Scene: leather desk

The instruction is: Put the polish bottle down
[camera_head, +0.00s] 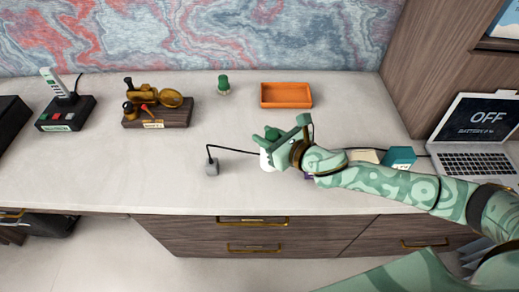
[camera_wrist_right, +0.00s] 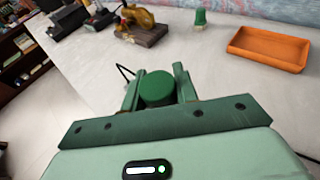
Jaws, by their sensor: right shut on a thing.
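My right gripper (camera_head: 284,142) is over the front middle of the desk. In the right wrist view, its two fingers (camera_wrist_right: 156,88) are shut on the polish bottle, whose round green cap (camera_wrist_right: 157,86) shows between them. In the head view the cap (camera_head: 272,133) is partly covered by the fingers, and most of the bottle is hidden. I cannot tell whether its base touches the desk (camera_head: 150,180). My left gripper is not in view.
An orange tray (camera_head: 286,95) and a small green-topped item (camera_head: 223,84) stand behind. A wooden stand with brass pieces (camera_head: 157,112) is at left. A grey block with a thin black arm (camera_head: 211,167) is near the gripper. A laptop (camera_head: 475,135) sits at right. The front left desktop is clear.

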